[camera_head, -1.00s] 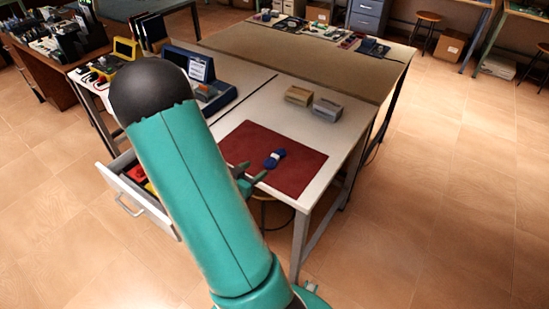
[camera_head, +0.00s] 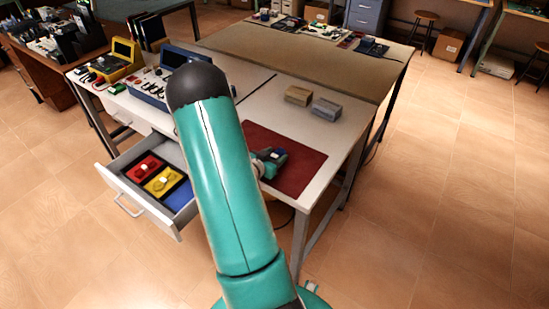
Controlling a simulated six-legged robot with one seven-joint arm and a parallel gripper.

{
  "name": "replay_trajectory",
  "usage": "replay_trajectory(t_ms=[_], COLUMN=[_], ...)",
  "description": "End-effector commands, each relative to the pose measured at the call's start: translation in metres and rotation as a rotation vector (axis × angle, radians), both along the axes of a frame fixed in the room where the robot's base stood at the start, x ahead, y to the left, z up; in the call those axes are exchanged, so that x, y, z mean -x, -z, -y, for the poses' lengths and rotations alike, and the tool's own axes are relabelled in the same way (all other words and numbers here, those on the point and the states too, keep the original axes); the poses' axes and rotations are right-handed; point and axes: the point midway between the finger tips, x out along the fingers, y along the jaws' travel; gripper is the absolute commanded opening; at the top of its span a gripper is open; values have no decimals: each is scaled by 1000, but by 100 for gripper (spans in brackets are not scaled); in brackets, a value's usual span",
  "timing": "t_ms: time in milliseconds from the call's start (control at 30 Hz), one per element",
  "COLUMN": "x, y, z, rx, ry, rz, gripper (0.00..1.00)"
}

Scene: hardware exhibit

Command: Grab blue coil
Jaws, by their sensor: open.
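The blue coil (camera_head: 279,152) lies on the dark red mat (camera_head: 305,172) on the white table. It is mostly hidden, with only a small blue part showing by the fingers. My gripper (camera_head: 272,158) is open, low over the mat and at the coil. I cannot tell whether the fingers touch it. My teal arm hides the left part of the mat.
An open drawer (camera_head: 130,190) holds a red coil (camera_head: 146,169), a yellow coil (camera_head: 162,181) and a bare blue section (camera_head: 181,196). Two small boxes, tan (camera_head: 298,95) and grey (camera_head: 326,109), stand behind the mat. Instruments stand at the table's left.

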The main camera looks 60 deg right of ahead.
Motion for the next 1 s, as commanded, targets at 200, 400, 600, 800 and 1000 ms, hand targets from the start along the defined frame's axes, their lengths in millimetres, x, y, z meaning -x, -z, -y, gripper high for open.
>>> replay_trajectory(t_ms=[200,400,600,800,1000], x=[0,0,0,0,0], y=[0,0,0,-6,-29], z=[1,1,1,1,1], rx=[0,0,0,1,3], ry=[0,0,0,0,0], rz=[0,0,1,1,4], gripper=[51,19,19,19,19])
